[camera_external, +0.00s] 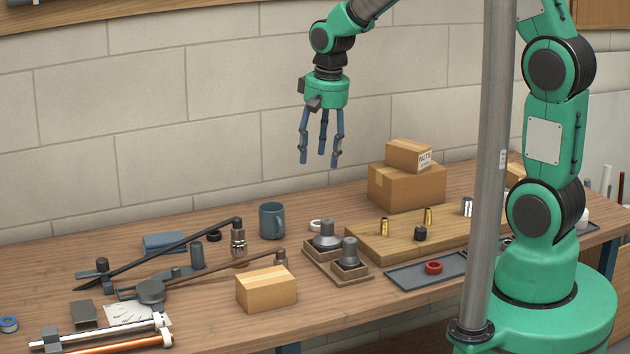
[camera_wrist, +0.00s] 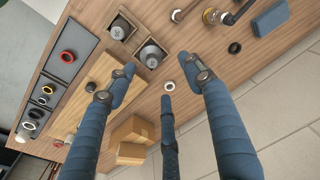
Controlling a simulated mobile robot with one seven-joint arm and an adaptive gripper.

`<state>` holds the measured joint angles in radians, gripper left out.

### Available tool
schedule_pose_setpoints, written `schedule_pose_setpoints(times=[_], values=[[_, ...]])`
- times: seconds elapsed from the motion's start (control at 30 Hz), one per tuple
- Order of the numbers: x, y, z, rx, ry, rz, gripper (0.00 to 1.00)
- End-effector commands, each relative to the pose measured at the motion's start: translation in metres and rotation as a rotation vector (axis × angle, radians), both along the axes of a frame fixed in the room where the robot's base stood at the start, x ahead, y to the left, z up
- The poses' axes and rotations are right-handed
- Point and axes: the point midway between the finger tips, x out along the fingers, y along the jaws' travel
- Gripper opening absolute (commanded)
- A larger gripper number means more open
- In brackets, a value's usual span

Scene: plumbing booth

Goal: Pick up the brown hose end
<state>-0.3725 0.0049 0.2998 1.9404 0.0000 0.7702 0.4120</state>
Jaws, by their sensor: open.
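The brown hose (camera_external: 236,266) lies on the bench at the middle left. Its end, a dull metal fitting (camera_external: 281,258), stands just behind a small carton; its lower part is hidden there. What looks like the same fitting shows at the top of the wrist view (camera_wrist: 178,15). A black hose (camera_external: 170,248) with a shiny fitting (camera_external: 238,240) lies behind and left of it. My three-fingered gripper (camera_external: 321,158) is open and empty, pointing down. It is high above the bench, back and right of the brown hose end. Its spread fingers also show in the wrist view (camera_wrist: 160,78).
The small carton (camera_external: 267,289) sits in front of the hose end. A blue mug (camera_external: 272,221) stands behind it. A wooden holder (camera_external: 338,266) with grey parts is to its right. Stacked boxes (camera_external: 406,188) and a board (camera_external: 400,240) with brass pieces are farther right.

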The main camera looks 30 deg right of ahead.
Motion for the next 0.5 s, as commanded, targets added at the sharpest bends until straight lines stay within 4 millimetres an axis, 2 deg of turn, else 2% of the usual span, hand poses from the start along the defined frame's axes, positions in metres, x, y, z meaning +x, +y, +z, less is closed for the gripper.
schedule_pose_setpoints(times=[0.03,0.3,0.5], values=[[0.004,0.012,-0.015,-0.006,0.018,0.002,0.52],[0.019,0.067,-0.085,-0.028,0.082,-0.005,0.52],[0.022,0.091,-0.12,-0.041,0.11,-0.011,0.52]])
